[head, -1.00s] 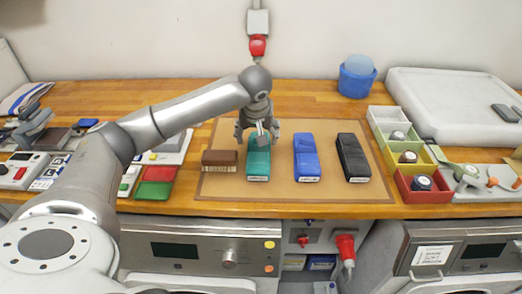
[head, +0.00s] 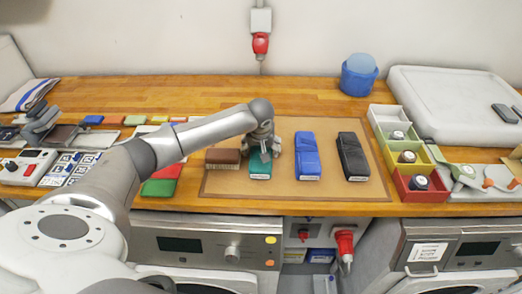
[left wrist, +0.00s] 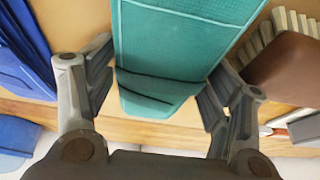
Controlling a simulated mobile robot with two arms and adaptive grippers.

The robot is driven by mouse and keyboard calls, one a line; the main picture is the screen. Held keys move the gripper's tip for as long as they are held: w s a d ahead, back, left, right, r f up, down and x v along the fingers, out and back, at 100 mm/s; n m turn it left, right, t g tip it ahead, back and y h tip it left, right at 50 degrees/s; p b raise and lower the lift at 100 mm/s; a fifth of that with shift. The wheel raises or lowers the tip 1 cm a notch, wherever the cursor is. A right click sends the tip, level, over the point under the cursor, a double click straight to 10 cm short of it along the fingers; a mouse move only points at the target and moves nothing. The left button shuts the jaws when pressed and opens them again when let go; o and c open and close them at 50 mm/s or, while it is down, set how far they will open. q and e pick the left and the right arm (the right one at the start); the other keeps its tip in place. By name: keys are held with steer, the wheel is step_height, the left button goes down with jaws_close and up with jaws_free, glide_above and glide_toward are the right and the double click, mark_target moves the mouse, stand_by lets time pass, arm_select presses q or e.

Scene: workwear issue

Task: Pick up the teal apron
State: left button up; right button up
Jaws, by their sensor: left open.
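The teal apron (head: 260,170) is a folded bundle with a pale label at its near end, lying on the tan mat (head: 320,193). My left gripper (head: 262,150) is over it and hides its far part. In the left wrist view the teal apron (left wrist: 178,45) lies between the two spread fingers of my left gripper (left wrist: 155,95), one finger on each side. The jaws are open and not closed on it. Whether a finger touches the cloth I cannot tell. My right gripper is not in view.
Blue (head: 307,157) and black (head: 352,157) folded bundles lie to the right. Coloured bins (head: 408,187) stand further right. A blue tub (head: 358,78) stands at the back.

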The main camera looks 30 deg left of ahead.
arm_select(q)
steer(key=shift+c, duration=0.4)
steer(key=c, duration=0.8)
steer(key=shift+r, duration=0.1)
steer(key=shift+c, duration=0.2)
